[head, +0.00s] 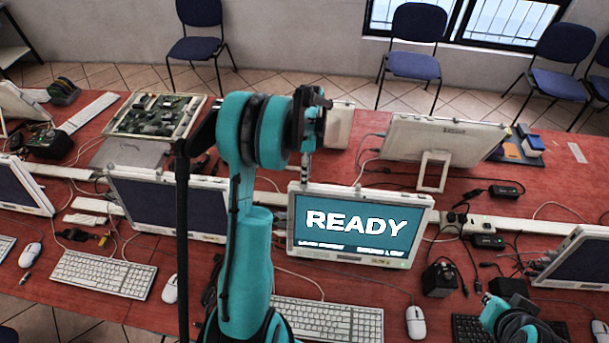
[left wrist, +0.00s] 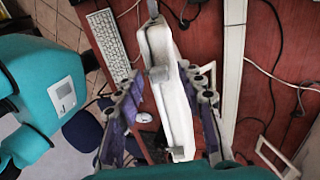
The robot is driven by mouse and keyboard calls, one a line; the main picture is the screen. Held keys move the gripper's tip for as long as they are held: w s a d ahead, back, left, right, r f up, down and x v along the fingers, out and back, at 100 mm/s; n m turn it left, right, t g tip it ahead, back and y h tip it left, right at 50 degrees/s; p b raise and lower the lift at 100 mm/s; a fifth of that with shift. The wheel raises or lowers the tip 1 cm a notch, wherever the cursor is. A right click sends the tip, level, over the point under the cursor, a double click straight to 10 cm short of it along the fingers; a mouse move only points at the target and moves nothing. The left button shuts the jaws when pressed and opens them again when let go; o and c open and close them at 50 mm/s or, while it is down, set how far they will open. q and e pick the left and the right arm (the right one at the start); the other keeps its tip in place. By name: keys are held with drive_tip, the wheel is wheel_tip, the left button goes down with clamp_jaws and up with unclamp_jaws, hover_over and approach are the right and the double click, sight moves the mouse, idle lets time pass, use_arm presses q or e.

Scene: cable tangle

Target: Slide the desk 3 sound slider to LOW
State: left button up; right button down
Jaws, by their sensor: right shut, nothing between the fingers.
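The monitor with the READY screen (head: 358,226) stands upright in the middle of the table; small lettering at its lower right appears to read SOUND LOW. My left gripper (head: 306,165) is above and behind this monitor's top left part. In the left wrist view, its open fingers (left wrist: 163,82) straddle a white casing (left wrist: 172,105), with gaps on both sides. A small grey block (left wrist: 159,74) sits on that casing between the fingers; I cannot tell for sure whether it is the slider. My right gripper (head: 490,300) is shut and empty at the lower right, partly hidden.
A keyboard (head: 330,320) and a mouse (head: 416,322) lie before the READY monitor. Another monitor (head: 150,203) stands left, and one faces away (head: 440,140) behind. Loose cables and a black box (head: 440,279) lie on the right.

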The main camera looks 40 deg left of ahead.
use_arm(q)
drive_tip(key=v, duration=1.2)
drive_tip(key=shift+d, duration=0.15)
idle(0.3)
